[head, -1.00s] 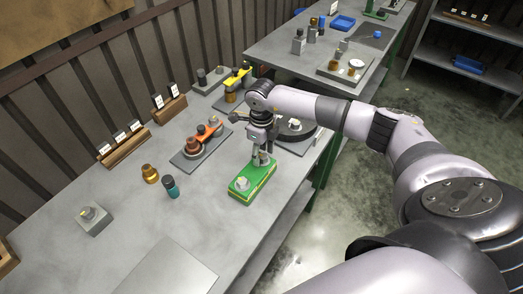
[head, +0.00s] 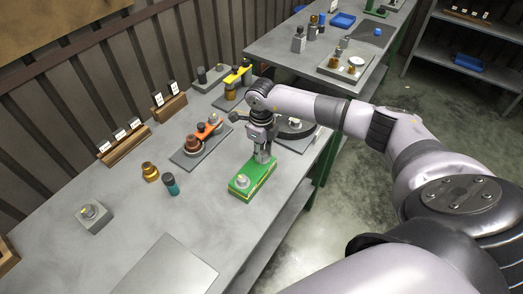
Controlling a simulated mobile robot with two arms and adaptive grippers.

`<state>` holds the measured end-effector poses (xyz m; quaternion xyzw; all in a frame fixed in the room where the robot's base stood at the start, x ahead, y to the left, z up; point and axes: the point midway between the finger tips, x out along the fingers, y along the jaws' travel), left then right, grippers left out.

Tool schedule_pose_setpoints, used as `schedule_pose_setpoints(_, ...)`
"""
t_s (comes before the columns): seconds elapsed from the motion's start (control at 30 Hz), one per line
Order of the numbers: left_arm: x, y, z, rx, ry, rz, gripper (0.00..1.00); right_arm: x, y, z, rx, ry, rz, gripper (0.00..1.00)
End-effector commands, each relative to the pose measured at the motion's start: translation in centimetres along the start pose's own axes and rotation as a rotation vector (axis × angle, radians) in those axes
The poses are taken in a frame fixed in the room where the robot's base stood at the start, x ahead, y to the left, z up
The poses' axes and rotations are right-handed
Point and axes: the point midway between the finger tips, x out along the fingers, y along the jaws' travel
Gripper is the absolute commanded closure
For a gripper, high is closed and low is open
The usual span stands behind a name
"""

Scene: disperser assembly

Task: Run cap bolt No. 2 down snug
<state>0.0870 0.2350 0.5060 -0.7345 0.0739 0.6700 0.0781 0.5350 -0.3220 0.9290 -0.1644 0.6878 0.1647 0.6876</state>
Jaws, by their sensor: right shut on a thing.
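A green block (head: 251,187) with a yellow edge lies on the near table's right part. A light round bolt head (head: 242,181) shows on its near end. My right gripper (head: 263,158) points down over the block's far end. It is shut on a small part there, which looks like a cap bolt; the fingers mostly hide it. I cannot read a number on either bolt or tell how deep the held one sits. My left gripper is not in view.
An orange-armed fixture (head: 207,131), a brass piece (head: 150,172) and a teal-banded cylinder (head: 171,184) stand to the left. A dark round part (head: 295,129) lies just behind my right gripper.

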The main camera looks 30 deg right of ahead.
Motion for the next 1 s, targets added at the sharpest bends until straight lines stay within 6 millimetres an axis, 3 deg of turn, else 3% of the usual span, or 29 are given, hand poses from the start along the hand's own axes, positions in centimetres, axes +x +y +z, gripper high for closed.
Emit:
schedule_pose_setpoints(0.17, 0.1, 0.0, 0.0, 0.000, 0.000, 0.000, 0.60, 0.0, 0.0, 0.0, 0.012, 0.000, 0.000, 1.00)
schedule_pose_setpoints(0.5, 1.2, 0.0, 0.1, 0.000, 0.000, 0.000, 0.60, 0.0, -0.2, 0.0, 0.245, 0.000, -0.001, 1.00)
schedule_pose_setpoints(0.77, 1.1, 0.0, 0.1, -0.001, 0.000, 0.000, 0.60, -0.1, -0.2, 0.0, 0.254, 0.000, -0.001, 1.00)
schedule_pose_setpoints(0.8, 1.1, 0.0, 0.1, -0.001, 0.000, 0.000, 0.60, -0.1, -0.2, 0.0, 0.254, 0.000, -0.001, 0.75)
schedule_pose_setpoints(1.0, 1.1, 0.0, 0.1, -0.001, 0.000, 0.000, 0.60, 0.0, -0.2, 0.0, 0.253, 0.000, -0.001, 0.61)
